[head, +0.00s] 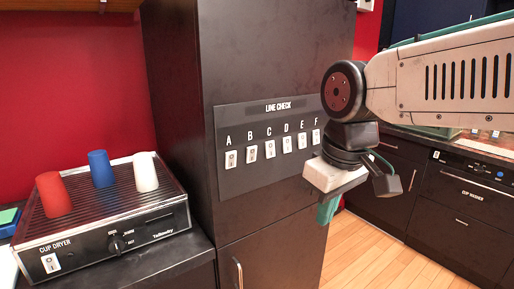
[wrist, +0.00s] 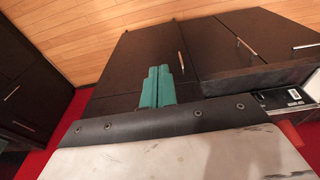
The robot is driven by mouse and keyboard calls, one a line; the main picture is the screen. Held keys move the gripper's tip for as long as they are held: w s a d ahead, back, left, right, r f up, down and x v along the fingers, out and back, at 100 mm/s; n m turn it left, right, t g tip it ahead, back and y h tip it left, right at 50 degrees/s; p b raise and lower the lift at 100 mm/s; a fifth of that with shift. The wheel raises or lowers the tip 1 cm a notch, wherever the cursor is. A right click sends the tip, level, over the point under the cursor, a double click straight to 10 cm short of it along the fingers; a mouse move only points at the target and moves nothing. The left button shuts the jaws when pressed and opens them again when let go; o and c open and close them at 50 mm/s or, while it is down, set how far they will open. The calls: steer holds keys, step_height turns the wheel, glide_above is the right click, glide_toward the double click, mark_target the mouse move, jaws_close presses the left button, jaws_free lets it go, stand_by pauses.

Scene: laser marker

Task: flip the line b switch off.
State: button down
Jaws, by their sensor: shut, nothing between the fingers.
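The line check panel (head: 268,182) is a dark plate on the front of a tall black cabinet in the head view. It bears a row of small white switches under the letters A to F. The line B switch (head: 251,153) is second from the left; its rocker position is too small to tell. My gripper (head: 328,210) hangs to the right of and below the panel, apart from the switches. Its green fingers are together and empty, pointing down. They also show in the wrist view (wrist: 157,87), with dark cabinet fronts beyond; no line check switch shows there.
A cup dryer (head: 115,240) with red, blue and white cups stands on the counter at left. A cabinet handle (head: 238,272) sits below the panel. A cup washer (head: 470,195) is at right. Open wooden floor (head: 365,255) lies between.

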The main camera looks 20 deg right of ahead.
mark_target(257, 146)
steer(key=w+a+r+n+t, duration=0.3)
steer(key=w+r+n, duration=1)
steer(key=n, duration=0.4)
steer(key=shift+n+y, duration=0.4)
steer(key=shift+w+a+f, duration=0.35)
steer(key=shift+w+f, duration=1)
steer(key=shift+f, duration=0.05)
steer(key=shift+w+a+f, duration=0.4)
steer(key=shift+w+f, duration=0.9)
steer(key=shift+f, duration=0.1)
steer(key=shift+w+a+f, duration=0.35)
steer(key=shift+w+f, duration=1)
steer(key=shift+f, duration=0.05)
